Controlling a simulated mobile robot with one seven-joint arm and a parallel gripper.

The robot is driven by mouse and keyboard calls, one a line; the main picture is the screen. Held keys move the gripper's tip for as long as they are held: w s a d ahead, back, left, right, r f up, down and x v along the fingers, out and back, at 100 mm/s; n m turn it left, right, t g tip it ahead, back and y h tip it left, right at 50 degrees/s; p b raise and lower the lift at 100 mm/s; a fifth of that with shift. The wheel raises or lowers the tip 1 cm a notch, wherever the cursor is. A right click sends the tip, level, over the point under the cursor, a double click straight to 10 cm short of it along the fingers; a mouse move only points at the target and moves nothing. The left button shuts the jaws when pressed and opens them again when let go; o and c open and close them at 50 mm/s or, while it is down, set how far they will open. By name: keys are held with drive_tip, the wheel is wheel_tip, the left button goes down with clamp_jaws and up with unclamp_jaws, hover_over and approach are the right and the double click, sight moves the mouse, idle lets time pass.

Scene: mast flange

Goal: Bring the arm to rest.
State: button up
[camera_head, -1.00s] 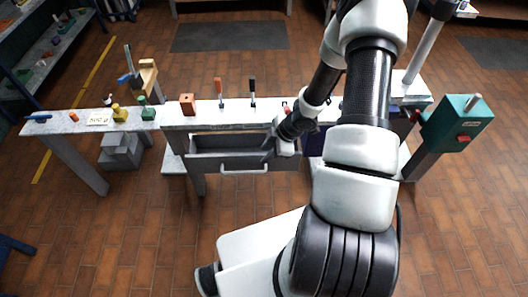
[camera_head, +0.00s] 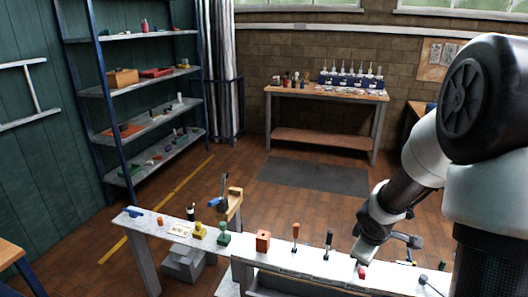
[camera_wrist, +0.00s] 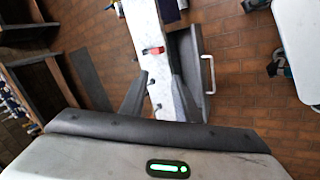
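My arm (camera_head: 397,195) comes in from the right of the head view and reaches down over the right part of the white workbench (camera_head: 143,230). My gripper (camera_wrist: 160,80) shows in the wrist view with its two dark fingers spread apart. No object is held between them; the bench top lies beyond. A small red item (camera_wrist: 153,50) lies on the bench past the fingertips; a red item (camera_head: 362,272) also shows near my wrist in the head view. I cannot tell the gap between fingers and bench.
An open drawer with a pale handle (camera_wrist: 211,74) juts from the bench. An orange block (camera_head: 262,240), an orange-handled tool (camera_head: 295,237) and a black-handled tool (camera_head: 328,243) stand left of my arm. Shelves (camera_head: 145,85) and a back table (camera_head: 325,92) are farther off.

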drive_tip(key=s+a+r+m+h+p, duration=0.1)
drive_tip(key=s+r+m, duration=0.1)
drive_tip(key=r, duration=0.4)
drive_tip(key=s+a+r+m+p, duration=0.1)
drive_tip(key=s+r, duration=0.1)
drive_tip(key=r, duration=0.4)
drive_tip(key=s+a+r+m+y+p, duration=0.1)
drive_tip(key=s+a+r+m, duration=0.2)
drive_tip(key=s+a+r, duration=0.3)
drive_tip(key=s+a+r+m+y+p, duration=0.2)
drive_tip(key=s+a+r, duration=0.3)
drive_tip(key=s+r, duration=0.4)
drive_tip(key=s+m, duration=0.1)
drive_tip(key=s, duration=0.1)
drive_tip(key=shift+s+a+m+t+y, duration=0.3)
drive_tip(key=shift+a+m+t, duration=0.1)
